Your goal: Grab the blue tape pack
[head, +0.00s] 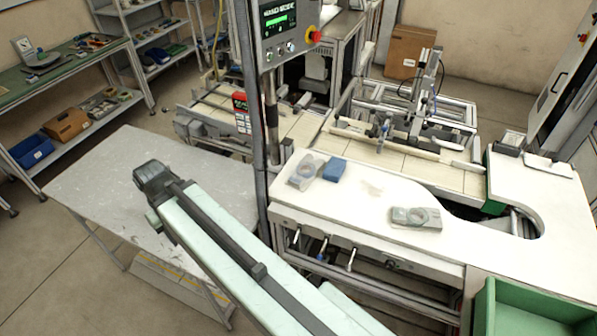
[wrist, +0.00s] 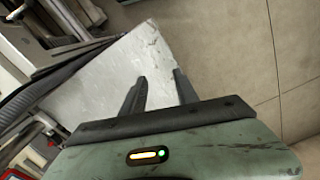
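A small blue block, the blue tape pack (head: 335,169), lies on the white curved worktop in the head view. A clear-grey pack with a round shape (head: 305,171) is close on its left. Another grey pack with a round reel shape (head: 416,218) lies farther right on the same worktop. My gripper (wrist: 159,76) shows in the wrist view with its two dark fingers apart and nothing between them. It is over the grey table, well left of the blue pack. In the head view its fingers cannot be made out. The wrist view does not show the blue pack.
The scuffed grey table (head: 100,190) is bare. A dark post with a control panel (head: 278,30) stands between it and the white worktop (head: 350,205). A green bin (head: 535,310) is at the lower right. A conveyor machine stands behind the worktop.

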